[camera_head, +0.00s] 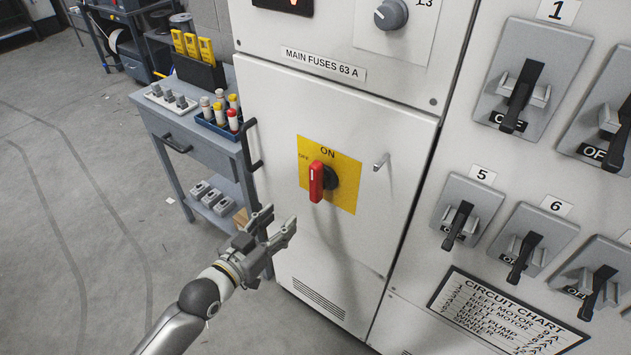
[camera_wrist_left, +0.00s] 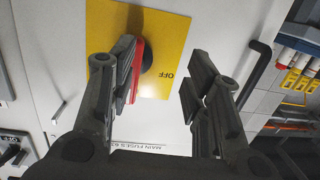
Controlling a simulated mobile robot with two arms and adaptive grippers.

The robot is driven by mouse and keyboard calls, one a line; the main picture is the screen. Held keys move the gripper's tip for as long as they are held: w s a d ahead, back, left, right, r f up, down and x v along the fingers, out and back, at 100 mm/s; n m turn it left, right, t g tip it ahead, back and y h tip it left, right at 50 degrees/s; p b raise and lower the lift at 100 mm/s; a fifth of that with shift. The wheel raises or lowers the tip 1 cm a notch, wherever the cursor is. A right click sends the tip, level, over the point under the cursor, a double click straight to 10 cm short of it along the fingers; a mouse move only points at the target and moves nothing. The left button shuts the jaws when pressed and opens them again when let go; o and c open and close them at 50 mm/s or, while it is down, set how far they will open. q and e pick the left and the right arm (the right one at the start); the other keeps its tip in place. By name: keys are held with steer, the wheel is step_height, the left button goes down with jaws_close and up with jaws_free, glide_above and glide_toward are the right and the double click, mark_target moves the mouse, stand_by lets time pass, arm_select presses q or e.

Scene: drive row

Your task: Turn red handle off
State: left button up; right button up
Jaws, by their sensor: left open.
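The red handle (camera_head: 317,182) sits on a dark round hub on a yellow plate (camera_head: 345,193) on the cabinet door. It stands upright, in line with the ON mark; OFF is at the plate's left. My left gripper (camera_head: 277,225) is open, below and to the left of the handle in the head view. In the left wrist view, the red handle (camera_wrist_left: 137,68) shows partly hidden behind one finger of my left gripper (camera_wrist_left: 150,90). The space between the fingers looks empty. I cannot tell whether that finger touches the handle. My right gripper is not in view.
A small metal door handle (camera_head: 382,162) sticks out right of the plate. A grey workbench (camera_head: 165,122) with fuses stands at left. Black switch levers (camera_head: 520,97) project at right. The floor at left is clear.

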arm_select(q)
steer(key=m+h, duration=0.1)
steer(key=h, duration=0.1)
glide_toward(312, 183)
steer(key=p+x, duration=0.1)
steer(key=x, duration=0.9)
steer(key=shift+w+d+p, duration=0.3)
steer(key=shift+w+d, duration=0.1)
steer(key=shift+w, duration=0.05)
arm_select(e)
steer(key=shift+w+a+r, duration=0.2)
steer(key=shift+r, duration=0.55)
arm_select(q)
steer(key=shift+c, duration=0.4)
jaws_close()
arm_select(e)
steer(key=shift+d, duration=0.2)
